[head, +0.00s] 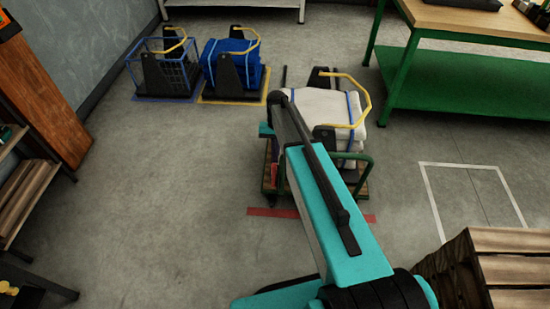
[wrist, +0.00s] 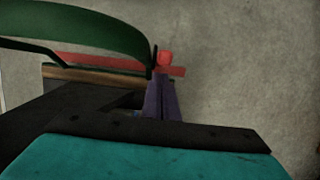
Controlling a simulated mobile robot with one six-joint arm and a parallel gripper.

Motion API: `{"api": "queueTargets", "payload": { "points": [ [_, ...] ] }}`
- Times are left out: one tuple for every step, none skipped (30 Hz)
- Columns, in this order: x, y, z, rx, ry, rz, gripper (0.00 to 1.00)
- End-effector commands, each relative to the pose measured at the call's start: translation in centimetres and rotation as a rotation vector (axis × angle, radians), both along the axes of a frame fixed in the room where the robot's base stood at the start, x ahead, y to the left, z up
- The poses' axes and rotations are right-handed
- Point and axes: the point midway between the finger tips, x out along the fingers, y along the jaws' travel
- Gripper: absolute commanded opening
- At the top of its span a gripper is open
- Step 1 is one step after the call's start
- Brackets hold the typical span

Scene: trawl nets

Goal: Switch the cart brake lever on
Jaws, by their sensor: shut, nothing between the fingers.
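The cart (head: 361,190) stands on the floor in the middle of the head view, with a wooden deck and green tube handle. It carries a white bundle (head: 325,105) with blue straps. The brake lever (head: 274,173) shows as a small red piece at the cart's left side, partly behind my arm. In the wrist view its red knob (wrist: 165,58) sits just past the fingertips; whether they touch I cannot tell. My gripper (wrist: 161,78) is shut and empty, pointing at the knob. The lever's lower part is hidden, and its on or off position is unclear.
The green handle (wrist: 90,30) arches close to my gripper in the wrist view. A red floor line (head: 270,212) runs by the cart. A green workbench (head: 440,85) stands right and a slatted wooden crate (head: 510,245) front right. Floor left of the cart is clear.

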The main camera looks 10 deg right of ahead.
Motion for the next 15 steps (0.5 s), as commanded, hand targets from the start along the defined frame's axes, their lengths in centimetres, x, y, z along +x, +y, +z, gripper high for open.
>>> {"api": "queueTargets", "payload": {
  "points": [
    [0.6,-0.2,0.2,0.0,0.0,0.0,0.0],
    [0.8,-0.3,0.3,0.0,0.0,0.0,0.0],
    [1.1,-0.4,0.4,0.0,0.0,0.0,0.0],
    [1.3,-0.5,0.4,0.0,0.0,0.0,0.0],
    [1.2,-0.5,0.8,-0.001,-0.002,0.0,0.0],
    [1.2,-0.5,1.4,-0.001,-0.003,0.001,0.0],
    [1.2,-0.5,1.8,-0.001,-0.003,0.001,0.0],
    [1.3,-0.5,2.2,-0.001,-0.004,0.001,0.0],
    [1.3,-0.5,2.7,-0.001,-0.003,0.001,0.0],
    [1.3,-0.5,3.2,0.0,-0.002,0.001,0.0],
    [1.4,-0.5,3.6,-0.001,-0.003,0.001,0.0],
    [1.5,-0.6,4.2,-0.001,-0.004,0.001,0.0],
    [1.5,-0.6,4.6,-0.001,-0.004,0.001,0.0],
    [1.5,-0.6,5.1,-0.001,-0.003,0.001,0.0],
    [1.6,-0.6,5.7,0.0,-0.002,0.001,0.0]
  ]
}}
